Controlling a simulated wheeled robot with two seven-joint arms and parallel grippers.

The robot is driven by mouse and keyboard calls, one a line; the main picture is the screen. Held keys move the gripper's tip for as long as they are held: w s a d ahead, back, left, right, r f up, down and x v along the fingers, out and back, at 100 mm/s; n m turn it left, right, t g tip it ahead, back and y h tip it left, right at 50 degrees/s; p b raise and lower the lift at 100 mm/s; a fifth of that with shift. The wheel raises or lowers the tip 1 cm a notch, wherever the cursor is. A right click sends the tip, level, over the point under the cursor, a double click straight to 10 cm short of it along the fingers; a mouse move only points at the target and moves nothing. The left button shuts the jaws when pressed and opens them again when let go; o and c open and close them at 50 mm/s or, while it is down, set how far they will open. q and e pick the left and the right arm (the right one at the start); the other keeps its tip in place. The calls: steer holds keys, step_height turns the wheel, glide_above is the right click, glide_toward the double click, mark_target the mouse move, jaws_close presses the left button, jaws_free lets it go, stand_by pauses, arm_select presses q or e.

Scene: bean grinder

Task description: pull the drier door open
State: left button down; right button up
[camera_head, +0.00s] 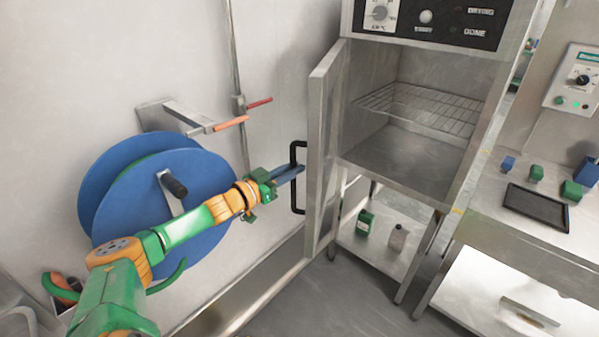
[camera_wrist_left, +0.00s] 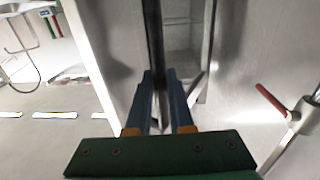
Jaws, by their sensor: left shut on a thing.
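The drier (camera_head: 420,110) is a steel cabinet with a black control panel on top and a wire rack inside. Its door (camera_head: 322,150) stands wide open, swung out to the left, and the interior shows. The door has a black bar handle (camera_head: 296,205) on its outer face. My left gripper (camera_head: 298,172) is shut on the handle at about mid-height. In the left wrist view the dark handle bar (camera_wrist_left: 155,45) runs between the two blue fingers (camera_wrist_left: 160,95). My right gripper is not in view.
A blue reel (camera_head: 110,190) with a crank is on the wall behind my left arm. Pipes with red levers (camera_head: 258,103) are near it. A shelf under the drier holds a green bottle (camera_head: 365,222) and a grey one. A counter with a black tray (camera_head: 537,207) is at the right.

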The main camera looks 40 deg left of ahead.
arm_select(q)
steer(key=shift+r, duration=0.25)
steer(key=c, duration=0.9)
jaws_free()
steer(key=shift+w, duration=0.1)
steer(key=shift+c, duration=0.2)
steer(key=shift+o, duration=0.7)
steer(key=shift+w+f, duration=0.2)
steer(key=shift+f, duration=0.05)
steer(key=s+a+p, duration=0.1)
steer(key=s, duration=0.6)
steer(key=shift+p, duration=0.4)
